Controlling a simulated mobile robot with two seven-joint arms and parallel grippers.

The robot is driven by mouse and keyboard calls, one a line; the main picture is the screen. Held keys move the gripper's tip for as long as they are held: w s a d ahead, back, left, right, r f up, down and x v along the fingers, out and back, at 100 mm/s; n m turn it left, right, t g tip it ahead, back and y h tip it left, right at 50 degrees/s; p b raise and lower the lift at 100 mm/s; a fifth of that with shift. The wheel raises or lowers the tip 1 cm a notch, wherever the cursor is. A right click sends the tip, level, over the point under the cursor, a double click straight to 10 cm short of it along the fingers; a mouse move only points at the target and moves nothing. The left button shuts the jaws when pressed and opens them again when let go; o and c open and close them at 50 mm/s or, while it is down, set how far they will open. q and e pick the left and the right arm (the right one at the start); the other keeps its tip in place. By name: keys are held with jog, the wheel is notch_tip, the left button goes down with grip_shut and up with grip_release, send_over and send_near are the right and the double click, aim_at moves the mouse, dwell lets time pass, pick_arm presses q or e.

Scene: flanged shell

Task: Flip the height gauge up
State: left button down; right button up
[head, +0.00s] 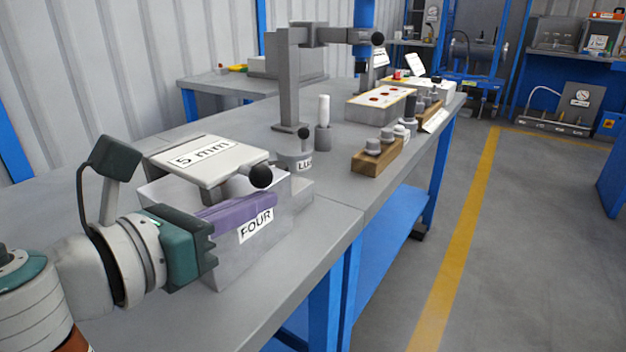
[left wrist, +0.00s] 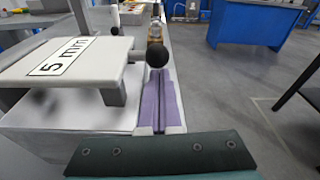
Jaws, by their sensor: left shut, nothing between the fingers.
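The height gauge is a pale plate marked "5 mm" (head: 203,157), lying about flat over a grey block labelled "FOUR" (head: 232,262). A short arm at its right side carries a black ball knob (head: 261,176). The plate (left wrist: 92,62) and the knob (left wrist: 158,55) also show in the left wrist view. My left gripper (head: 274,196) has its long purple fingers shut together and empty. They run along the near side of the block, with the tips close below the knob; I cannot tell whether they touch it. My right gripper is in neither view.
Behind the block stand a grey labelled cylinder (head: 295,152) and a tall grey post (head: 289,85) with a horizontal arm. A wooden block with knobs (head: 376,158) and a box with red spots (head: 380,102) are farther along. The aisle at right is clear.

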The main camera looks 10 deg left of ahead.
pick_arm(q)
jog(key=shift+r+n+h+p, duration=0.3)
jog(key=shift+r+n+p, duration=0.4)
jog(key=shift+r+p, duration=0.65)
notch_tip(320, 180, up, 11)
jog(key=n+h+p, duration=0.2)
jog(key=n+p, duration=0.6)
send_over(222, 171)
jog(key=w+a+r+n+b, duration=0.1)
jog(key=w+a+r+n, duration=0.1)
jog(key=a+n, duration=0.2)
jog(key=w+a+r+n+t+b, duration=0.1)
jog(key=w+a+r+n, duration=0.1)
jog(key=a, duration=0.5)
jog(key=shift+w+a+r+n+h, duration=0.2)
jog(key=shift+a+r+n+h, duration=0.15)
jog(key=shift+n, duration=0.55)
jog(key=shift+a, duration=0.1)
